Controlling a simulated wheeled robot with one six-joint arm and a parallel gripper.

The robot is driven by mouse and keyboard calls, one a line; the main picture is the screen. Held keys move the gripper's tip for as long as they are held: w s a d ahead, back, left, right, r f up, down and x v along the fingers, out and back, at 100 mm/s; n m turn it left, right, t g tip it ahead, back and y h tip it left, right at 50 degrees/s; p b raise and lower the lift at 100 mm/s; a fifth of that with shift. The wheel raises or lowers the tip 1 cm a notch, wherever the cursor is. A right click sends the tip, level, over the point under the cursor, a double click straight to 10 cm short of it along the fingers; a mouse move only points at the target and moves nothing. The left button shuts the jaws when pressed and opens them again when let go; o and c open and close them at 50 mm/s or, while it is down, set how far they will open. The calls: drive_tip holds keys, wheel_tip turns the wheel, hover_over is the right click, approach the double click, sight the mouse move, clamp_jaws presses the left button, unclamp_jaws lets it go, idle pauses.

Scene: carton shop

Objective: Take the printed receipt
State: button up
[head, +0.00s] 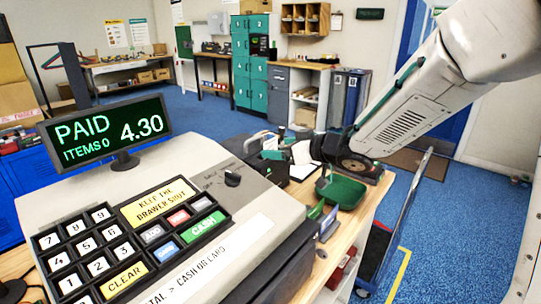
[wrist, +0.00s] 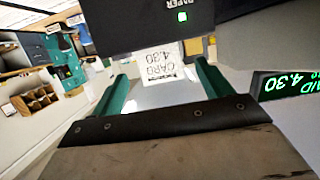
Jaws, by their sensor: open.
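The printed receipt (wrist: 158,64) is a small white slip in the wrist view with "CARD 4.30" upside down. It shows at the edge of a black printer (wrist: 150,22) marked "PAPER", which has a lit green light. My gripper (wrist: 161,72) is open. Its two green fingers appear left and right of the receipt, with clear gaps on both sides. I cannot tell how far the fingertips are from the slip in depth. In the head view my arm reaches over the counter beyond the register, and the receipt cannot be made out clearly there.
The cash register (head: 130,240) fills the near left, with its display (head: 105,135) reading "PAID ITEMS 0 4.30". A green dish (head: 342,190) stands on the wooden counter beneath my arm. A hand cart (head: 400,225) stands to the right on blue floor.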

drive_tip(key=shift+x, duration=1)
drive_tip(key=shift+c, duration=0.4)
drive_tip(key=c, duration=1)
